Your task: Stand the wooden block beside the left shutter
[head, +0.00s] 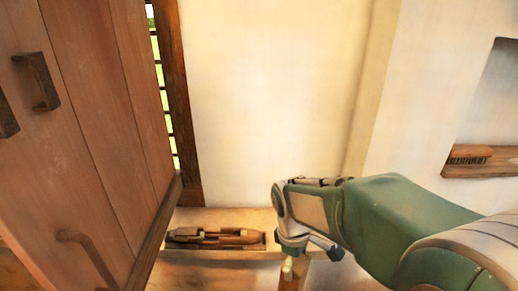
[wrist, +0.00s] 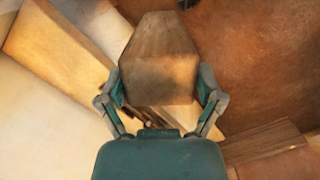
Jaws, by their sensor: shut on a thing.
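The wooden block (wrist: 160,75) is in my gripper (wrist: 162,88). In the wrist view, one finger presses on each side of it, and its grain and dark smudges show. My gripper is shut on it and also shows in the head view (head: 303,257), low in front of the wall, right of the bench top. I cannot clearly tell the block apart there. The left shutter (head: 85,130) is a tall brown plank panel with dark handles, standing open at the left of the head view. My gripper is well to its right, apart from it.
A pale wooden bench (head: 228,216) stands against the wall, with a dark boat-shaped shuttle (head: 215,237) on it. A barred window with a dark frame (head: 178,100) is behind the shutter. A niche at right holds a brush-like wooden tool (head: 468,156).

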